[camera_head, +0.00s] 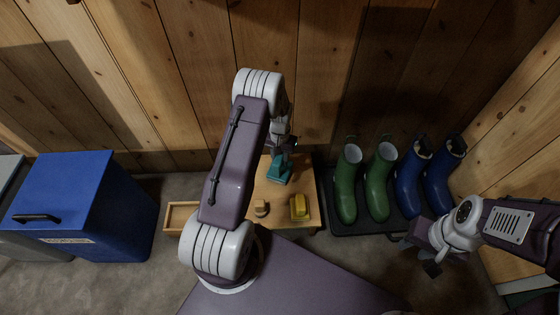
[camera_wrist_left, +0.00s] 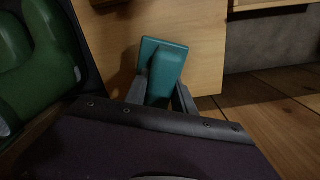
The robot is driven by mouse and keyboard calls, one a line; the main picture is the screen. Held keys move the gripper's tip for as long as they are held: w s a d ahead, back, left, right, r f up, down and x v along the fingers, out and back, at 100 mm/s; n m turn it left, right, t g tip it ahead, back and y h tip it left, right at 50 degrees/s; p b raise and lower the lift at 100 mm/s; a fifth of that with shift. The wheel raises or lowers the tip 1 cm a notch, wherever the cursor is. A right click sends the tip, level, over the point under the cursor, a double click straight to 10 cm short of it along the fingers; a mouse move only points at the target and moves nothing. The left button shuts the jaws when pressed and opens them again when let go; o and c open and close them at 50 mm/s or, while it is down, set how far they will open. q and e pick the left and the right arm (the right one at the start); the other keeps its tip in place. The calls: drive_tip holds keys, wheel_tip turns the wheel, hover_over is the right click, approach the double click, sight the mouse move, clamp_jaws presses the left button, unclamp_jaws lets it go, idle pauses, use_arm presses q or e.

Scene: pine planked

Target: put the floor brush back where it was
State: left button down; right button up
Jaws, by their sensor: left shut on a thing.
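A teal block-shaped thing, which looks like the floor brush (camera_head: 281,172), is at the back of the small wooden table (camera_head: 272,190) in the head view. My left gripper (camera_head: 283,152) is shut on it from above. In the left wrist view the teal brush (camera_wrist_left: 163,62) sits between the two grey fingers of my left gripper (camera_wrist_left: 162,95), over the pale wooden top. I cannot tell whether it touches the top. My right gripper (camera_head: 428,256) hangs at the lower right, far from the brush; its jaws are too unclear to judge.
A yellow brush-like thing (camera_head: 299,207) and a small wooden piece (camera_head: 261,208) stand at the table's front. An open wooden box (camera_head: 180,217) is left of it, then a blue bin (camera_head: 80,205). Green boots (camera_head: 347,185) and blue boots (camera_head: 411,178) stand on a dark tray to the right.

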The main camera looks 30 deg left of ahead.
use_arm(q)
drive_tip(key=shift+f, duration=0.15)
drive_tip(key=c, duration=1.1)
unclamp_jaws()
drive_tip(key=shift+o, duration=0.2)
wheel_tip(320, 180, up, 12)
drive_tip(key=r+p, duration=0.1)
drive_tip(key=p, duration=0.7)
drive_tip(key=s+d+r, duration=0.5)
drive_tip(key=s+r, duration=0.1)
drive_tip(key=s, duration=0.3)
drive_tip(key=s+d+r+m+t, duration=0.1)
drive_tip(key=s+d+r, duration=0.5)
drive_tip(key=s, duration=0.3)
drive_tip(key=shift+s+r+m, duration=0.2)
drive_tip(key=shift+r+m, duration=0.1)
drive_tip(key=shift+r, duration=0.2)
